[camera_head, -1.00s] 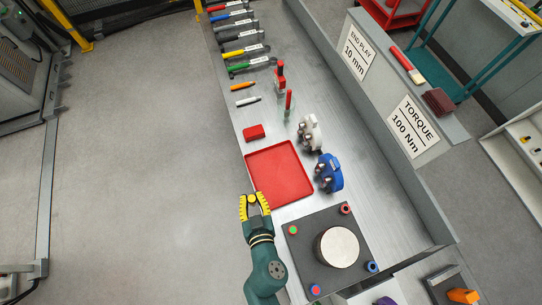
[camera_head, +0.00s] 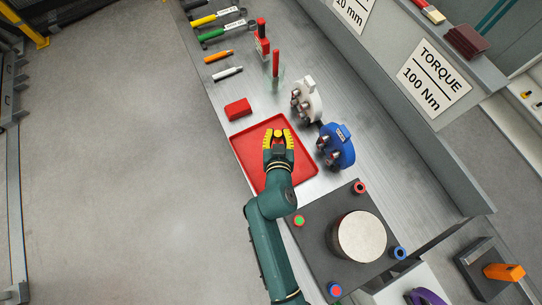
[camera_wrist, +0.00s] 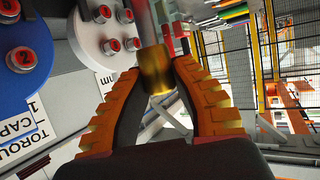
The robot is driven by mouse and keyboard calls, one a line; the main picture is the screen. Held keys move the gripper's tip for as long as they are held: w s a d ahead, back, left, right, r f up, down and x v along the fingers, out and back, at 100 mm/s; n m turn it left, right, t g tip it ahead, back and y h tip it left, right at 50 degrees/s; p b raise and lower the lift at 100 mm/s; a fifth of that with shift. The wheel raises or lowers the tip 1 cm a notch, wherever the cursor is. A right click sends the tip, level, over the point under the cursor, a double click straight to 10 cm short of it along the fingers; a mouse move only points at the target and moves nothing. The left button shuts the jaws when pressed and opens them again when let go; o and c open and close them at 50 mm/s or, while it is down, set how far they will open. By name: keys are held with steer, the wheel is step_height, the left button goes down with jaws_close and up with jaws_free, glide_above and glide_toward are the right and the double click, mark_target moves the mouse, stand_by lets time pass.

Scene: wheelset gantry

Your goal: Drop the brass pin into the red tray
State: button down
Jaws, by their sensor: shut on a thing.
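The brass pin (camera_wrist: 155,72) is a short gold cylinder held between the fingertips of my gripper (camera_wrist: 158,75) in the wrist view. In the head view my gripper (camera_head: 278,140), with yellow fingers, is shut on the pin, whose round end (camera_head: 278,133) shows between the tips. The red tray (camera_head: 246,148) is a flat, shallow, square tray on the bench. My gripper appears over the tray in the head view; its height above it is hard to tell. No pin is seen lying in the visible part of the tray.
A blue fixture (camera_head: 341,147) and a white fixture (camera_head: 306,102) stand to the right of the tray. A red block (camera_head: 238,109) lies beyond it. A dark plate (camera_head: 325,225) with a metal cylinder (camera_head: 360,236) is nearer. A grey wall with signs runs along the right.

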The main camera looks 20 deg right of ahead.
steer(key=shift+w+d+f, duration=0.1)
steer(key=shift+d+f, duration=0.05)
step_height(320, 180, down, 6)
steer(key=b, duration=0.4)
steer(key=shift+b, duration=0.4)
steer(key=shift+r, duration=0.2)
steer(key=c, duration=0.9)
jaws_free()
steer(key=v, duration=1.2)
